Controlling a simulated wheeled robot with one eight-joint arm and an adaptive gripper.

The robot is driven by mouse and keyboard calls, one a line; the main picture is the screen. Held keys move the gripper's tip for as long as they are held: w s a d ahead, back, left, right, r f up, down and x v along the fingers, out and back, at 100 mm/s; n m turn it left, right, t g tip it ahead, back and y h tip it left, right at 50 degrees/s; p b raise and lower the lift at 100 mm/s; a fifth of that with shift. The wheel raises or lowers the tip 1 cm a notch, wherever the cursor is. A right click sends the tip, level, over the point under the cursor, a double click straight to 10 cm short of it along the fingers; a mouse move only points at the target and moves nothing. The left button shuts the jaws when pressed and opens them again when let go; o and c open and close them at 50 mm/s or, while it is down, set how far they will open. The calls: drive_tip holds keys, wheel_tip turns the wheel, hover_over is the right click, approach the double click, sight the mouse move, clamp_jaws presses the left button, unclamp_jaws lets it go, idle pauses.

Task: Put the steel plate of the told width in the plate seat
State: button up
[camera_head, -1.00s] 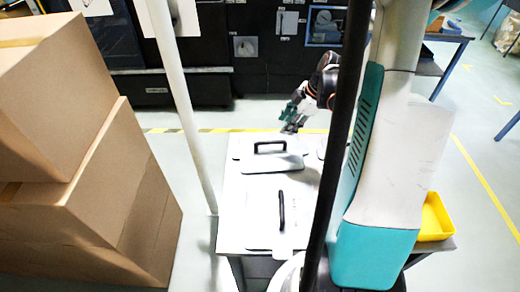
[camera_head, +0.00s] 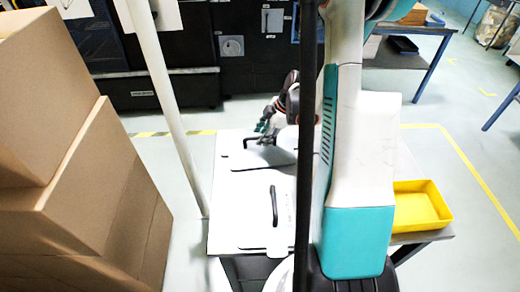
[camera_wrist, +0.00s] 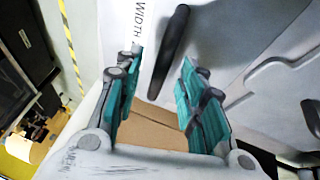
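A flat grey plate (camera_head: 268,160) with an upright black handle lies at the back of the white table. Another plate (camera_head: 255,218) with a black handle (camera_head: 274,205) lies at the front. My gripper (camera_head: 262,138) is at the back plate's handle and partly hides it. In the wrist view, my gripper (camera_wrist: 161,62) is open, with its teal fingers apart on either side of a black handle (camera_wrist: 172,45). Gaps show between handle and fingers. "WIDTH" is printed on the pale surface beside the handle; no number is readable. I cannot make out the plate seat.
A yellow tray (camera_head: 420,207) stands at the table's right. A white post (camera_head: 165,95) rises by the table's left edge. Large cardboard boxes (camera_head: 80,200) are stacked at the left. Dark cabinets (camera_head: 170,50) stand behind. The floor between boxes and table is clear.

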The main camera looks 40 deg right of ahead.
drive_tip(key=x, duration=0.2)
drive_tip(key=shift+w+f+b, duration=0.1)
drive_tip(key=shift+f+b, duration=0.2)
drive_tip(key=shift+r, duration=0.1)
drive_tip(key=shift+c, duration=0.5)
clamp_jaws()
